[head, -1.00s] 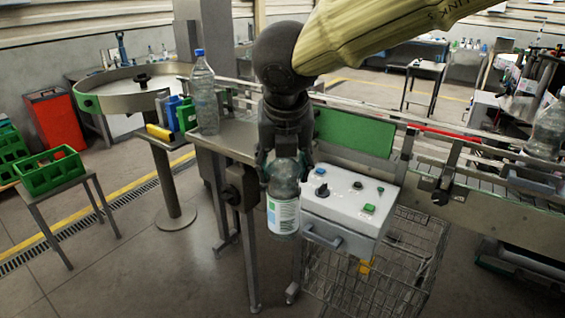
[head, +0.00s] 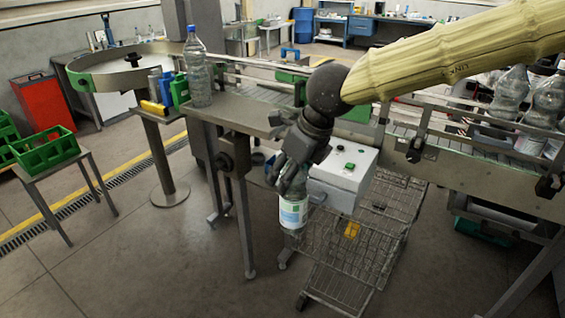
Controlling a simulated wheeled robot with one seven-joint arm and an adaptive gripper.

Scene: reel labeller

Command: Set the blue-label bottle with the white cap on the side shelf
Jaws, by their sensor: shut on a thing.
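My gripper (head: 291,180) is shut on a clear bottle (head: 293,213) with a white, blue and green label. The side shelf (head: 245,112), a flat steel plate, lies behind and to the left of my gripper, at the conveyor's left end. Another clear bottle (head: 198,80) with a blue cap stands at its left end.
The control box (head: 345,180) with buttons is close to the right of the held bottle. A wire cart (head: 350,245) stands below. Several bottles (head: 512,92) stand on the conveyor at right. The shelf's middle looks clear.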

